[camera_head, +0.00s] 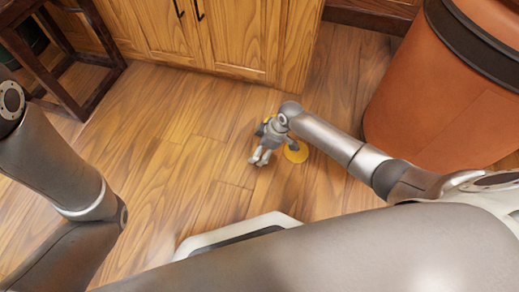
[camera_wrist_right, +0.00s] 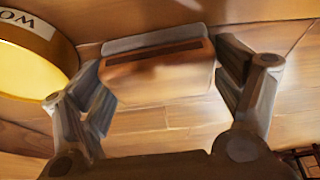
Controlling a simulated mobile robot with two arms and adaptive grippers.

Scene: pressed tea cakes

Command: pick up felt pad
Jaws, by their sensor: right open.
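In the right wrist view, a brown block with a grey layer along its far edge and a dark slot, seemingly the felt pad (camera_wrist_right: 160,78), lies between the fingers of my right gripper (camera_wrist_right: 165,72). The fingers are spread on its two sides; I cannot tell whether they touch it. In the head view my right gripper (camera_head: 264,152) is low over the wooden floor and hides the block. My left arm shows at the left, but its gripper is out of view.
A wooden cabinet (camera_head: 240,38) stands behind, an orange bin (camera_head: 435,105) right, a dark stool (camera_head: 85,58) left. Floor left is clear.

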